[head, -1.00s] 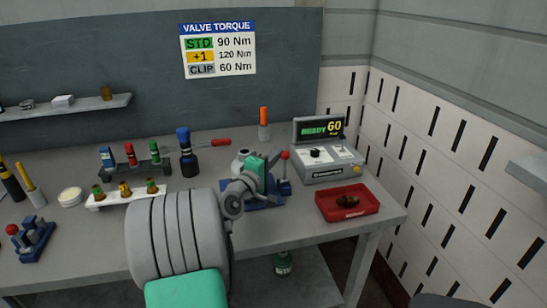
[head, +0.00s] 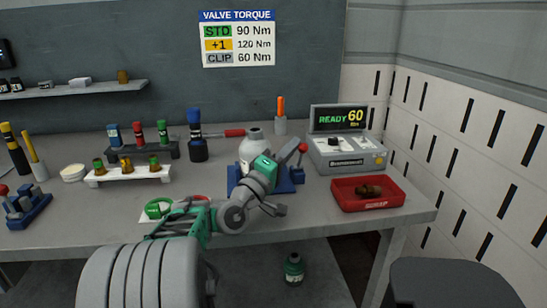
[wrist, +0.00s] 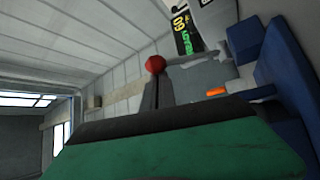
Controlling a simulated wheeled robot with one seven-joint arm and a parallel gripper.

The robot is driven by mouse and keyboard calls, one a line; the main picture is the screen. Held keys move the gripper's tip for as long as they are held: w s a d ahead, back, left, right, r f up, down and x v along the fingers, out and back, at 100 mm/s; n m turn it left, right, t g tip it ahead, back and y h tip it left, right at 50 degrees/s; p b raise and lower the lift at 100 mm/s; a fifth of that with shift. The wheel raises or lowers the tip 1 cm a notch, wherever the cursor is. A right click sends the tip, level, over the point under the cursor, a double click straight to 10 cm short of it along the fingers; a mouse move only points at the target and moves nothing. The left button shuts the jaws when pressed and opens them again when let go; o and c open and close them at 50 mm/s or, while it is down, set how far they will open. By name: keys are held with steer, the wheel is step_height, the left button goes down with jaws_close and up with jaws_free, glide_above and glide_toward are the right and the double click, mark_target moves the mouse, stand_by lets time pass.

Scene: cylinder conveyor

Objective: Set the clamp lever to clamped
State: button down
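The clamp (head: 292,186) has a blue base and stands near the middle of the bench, with a pale rounded vessel (head: 254,146) at it. Its lever has a red knob (head: 303,148), upright at the clamp's right side in the head view. The knob also shows in the wrist view (wrist: 155,64), just beyond my gripper. My gripper (head: 294,150) reaches over the clamp, its grey end close to the knob. I cannot tell whether they touch. The finger opening is hidden, and my green and grey wrist covers part of the clamp.
A torque unit (head: 345,152) reading "READY 60" stands behind right. A red tray (head: 368,202) with a brown part lies right of the clamp. A blue-topped bottle (head: 197,140), a white rack (head: 128,175) and another blue fixture (head: 27,207) stand to the left.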

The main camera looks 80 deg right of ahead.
steer(key=shift+s+a+f+b, duration=0.35)
steer(key=shift+a+f+b, duration=0.15)
steer(key=shift+a, duration=0.25)
steer(key=shift+w+a, duration=0.1)
